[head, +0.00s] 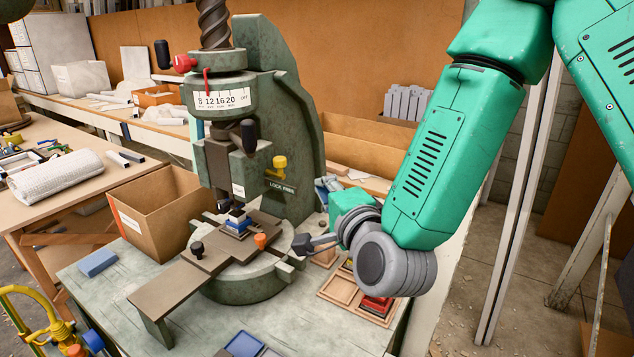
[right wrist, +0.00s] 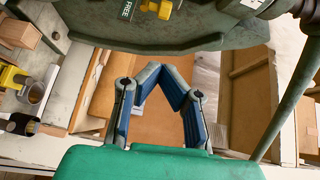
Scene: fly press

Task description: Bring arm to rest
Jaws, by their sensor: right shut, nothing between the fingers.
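My right gripper (head: 326,188) is beside the right side of the green fly press (head: 290,120), at the end of my teal arm. In the right wrist view its blue-padded fingers (right wrist: 160,72) meet at the tips, shut and empty. The fingers look clear of the press frame (right wrist: 200,25). The press ram (head: 222,165) is above a small blue and dark piece (head: 237,222) on the bed. A yellow knob (head: 280,163) is at the lock/free label. My left gripper is not in view.
A cardboard box (head: 155,220) stands left of the press. A blue block (head: 97,263) lies on the pale bench top (head: 110,290). Wooden trays (head: 340,288), one with a red piece (head: 376,305), lie below my wrist. Floor (head: 530,240) shows at right.

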